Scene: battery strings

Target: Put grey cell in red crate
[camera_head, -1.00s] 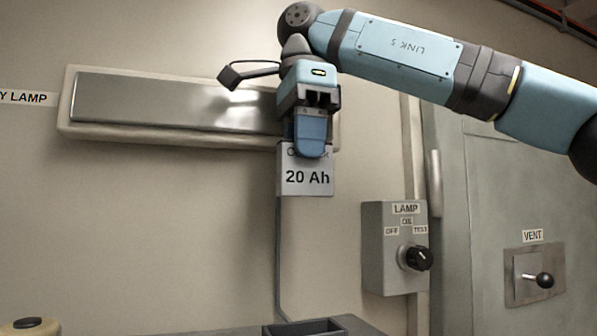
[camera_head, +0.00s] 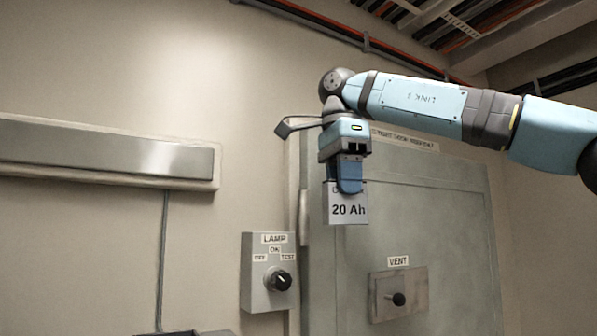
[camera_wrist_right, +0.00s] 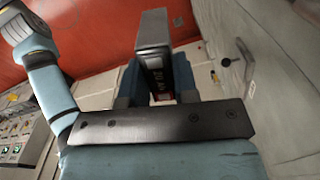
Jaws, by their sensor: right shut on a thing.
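The grey cell, a box labelled "20 Ah" (camera_head: 348,208), hangs upright in the fingers of my right gripper (camera_head: 349,181) in the head view. In the right wrist view, the grey cell (camera_wrist_right: 153,35) sits between the two blue fingers of the right gripper (camera_wrist_right: 155,82). The gripper is shut on it, and the upper part of the cell's face is covered by the fingers in the head view. No red crate can be made out for certain. My left gripper is not in view.
The wrist view shows a large red surface (camera_wrist_right: 90,30) and a panel with lit buttons (camera_wrist_right: 20,130).

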